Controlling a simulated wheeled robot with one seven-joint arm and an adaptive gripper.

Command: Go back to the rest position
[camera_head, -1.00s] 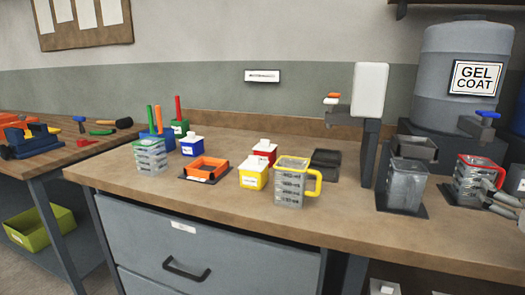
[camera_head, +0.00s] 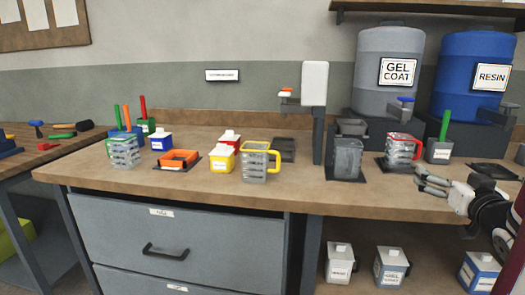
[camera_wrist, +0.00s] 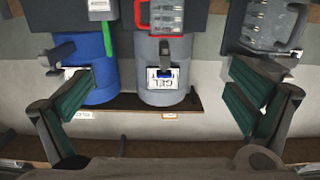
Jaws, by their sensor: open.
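My gripper (camera_head: 431,185) is at the right of the head view, in front of the workbench (camera_head: 300,199). Its fingers are spread and nothing is between them. In the wrist view the two open fingers of my gripper (camera_wrist: 168,100) frame the gel coat drum (camera_wrist: 160,55), which appears upside down, and the blue resin drum (camera_wrist: 95,65). A clear cup with a red handle (camera_head: 401,150) stands on a dark pad on the bench, behind and left of my gripper, apart from it.
A clear jug with a yellow handle (camera_head: 256,163), an orange mould (camera_head: 179,158) and small boxes stand left on the bench. A dispenser post (camera_head: 318,135) rises mid-bench. The gel coat drum (camera_head: 388,65) and resin drum (camera_head: 470,75) stand behind. White containers (camera_head: 390,265) sit below.

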